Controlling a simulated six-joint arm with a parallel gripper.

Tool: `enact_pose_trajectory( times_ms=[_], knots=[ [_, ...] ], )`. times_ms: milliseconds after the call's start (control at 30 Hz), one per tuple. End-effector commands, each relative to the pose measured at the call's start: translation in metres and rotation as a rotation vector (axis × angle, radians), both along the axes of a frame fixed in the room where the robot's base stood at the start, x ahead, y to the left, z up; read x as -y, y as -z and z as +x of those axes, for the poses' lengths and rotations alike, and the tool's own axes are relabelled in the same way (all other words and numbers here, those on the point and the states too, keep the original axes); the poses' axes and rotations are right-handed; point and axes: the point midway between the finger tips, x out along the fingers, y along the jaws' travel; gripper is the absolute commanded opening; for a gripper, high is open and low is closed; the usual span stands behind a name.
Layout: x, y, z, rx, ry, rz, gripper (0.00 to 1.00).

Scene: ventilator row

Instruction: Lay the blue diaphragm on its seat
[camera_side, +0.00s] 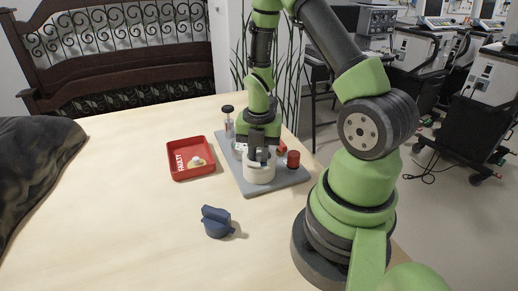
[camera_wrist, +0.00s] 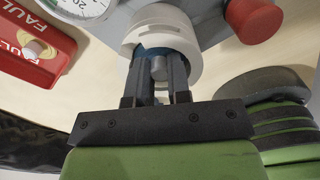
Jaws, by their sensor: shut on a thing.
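The blue diaphragm (camera_wrist: 152,50) shows as a blue edge inside the round white housing (camera_wrist: 160,22) in the wrist view. My gripper (camera_wrist: 158,76) is shut on the grey stem (camera_wrist: 158,67) at the diaphragm's middle. In the side view, my gripper (camera_side: 261,155) points down into the top of the white housing (camera_side: 259,174), which stands on a grey base plate (camera_side: 285,181). The fingers and housing wall hide most of the diaphragm. The seat is hidden, so I cannot tell whether the diaphragm touches it.
A red tray (camera_side: 177,175) marked FAULTY holds a small pale part (camera_side: 196,161). A dark blue cap with a raised grip (camera_side: 215,222) lies on the table in front. A red knob (camera_side: 293,158) and black-topped post (camera_side: 228,111) stand on the plate.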

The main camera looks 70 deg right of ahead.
Motion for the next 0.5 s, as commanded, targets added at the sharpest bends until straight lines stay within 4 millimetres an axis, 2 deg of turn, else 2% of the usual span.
enact_pose_trajectory(
  times_ms=[367,400,500],
  knots=[
    [0.0000,0.0014,0.0001,0.000,0.001,0.000,0.00],
    [0.0000,0.0014,0.0000,0.000,0.001,0.000,0.20],
    [0.0000,0.0014,0.0001,0.000,0.001,0.000,0.43]
  ],
)
